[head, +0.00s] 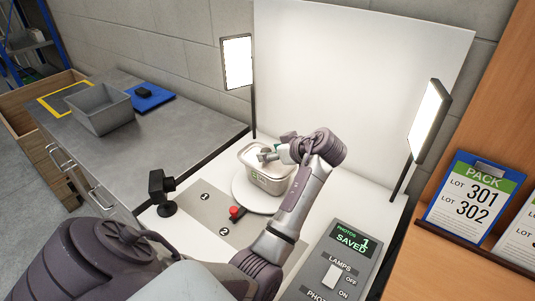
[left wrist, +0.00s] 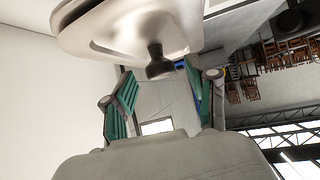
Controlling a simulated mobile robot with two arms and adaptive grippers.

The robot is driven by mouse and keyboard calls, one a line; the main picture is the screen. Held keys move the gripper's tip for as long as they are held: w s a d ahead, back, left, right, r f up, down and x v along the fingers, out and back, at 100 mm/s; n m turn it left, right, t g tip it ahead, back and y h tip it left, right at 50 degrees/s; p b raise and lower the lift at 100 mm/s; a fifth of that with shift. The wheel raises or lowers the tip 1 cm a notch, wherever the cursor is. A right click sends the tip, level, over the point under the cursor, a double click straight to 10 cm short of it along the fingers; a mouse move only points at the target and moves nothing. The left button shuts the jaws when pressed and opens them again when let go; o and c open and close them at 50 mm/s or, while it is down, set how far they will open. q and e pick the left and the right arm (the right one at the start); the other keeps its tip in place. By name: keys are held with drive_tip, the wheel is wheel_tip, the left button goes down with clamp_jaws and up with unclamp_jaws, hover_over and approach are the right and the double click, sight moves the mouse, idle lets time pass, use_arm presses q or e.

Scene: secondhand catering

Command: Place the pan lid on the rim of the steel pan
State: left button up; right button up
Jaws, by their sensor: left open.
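The steel pan (head: 268,183), a light rectangular pan with a green mark on its front, stands on a round white turntable. The pale pan lid is at the pan's top in the head view, partly hidden by my gripper. In the left wrist view the lid (left wrist: 125,30) fills the top, with its dark knob (left wrist: 160,62) pointing toward the gripper. My left gripper (head: 272,154) is open at the pan's top; its green-padded fingers (left wrist: 163,105) are apart with the knob just beyond them. I cannot tell whether the lid sits evenly on the rim. My right gripper is out of view.
The turntable (head: 246,199) has a red knob (head: 236,213) before it. A small black camera (head: 161,192) stands left. Lamp panels (head: 237,62) (head: 430,120) flank the white backdrop. A switch panel (head: 338,262) is front right. A grey bin (head: 103,112) sits on the left counter.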

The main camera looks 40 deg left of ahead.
use_arm(q)
drive_tip(key=b+v, duration=0.2)
drive_tip(key=v, duration=0.7)
drive_tip(key=shift+d+r, duration=0.2)
drive_tip(key=shift+d, duration=0.05)
drive_tip(key=shift+r, duration=0.1)
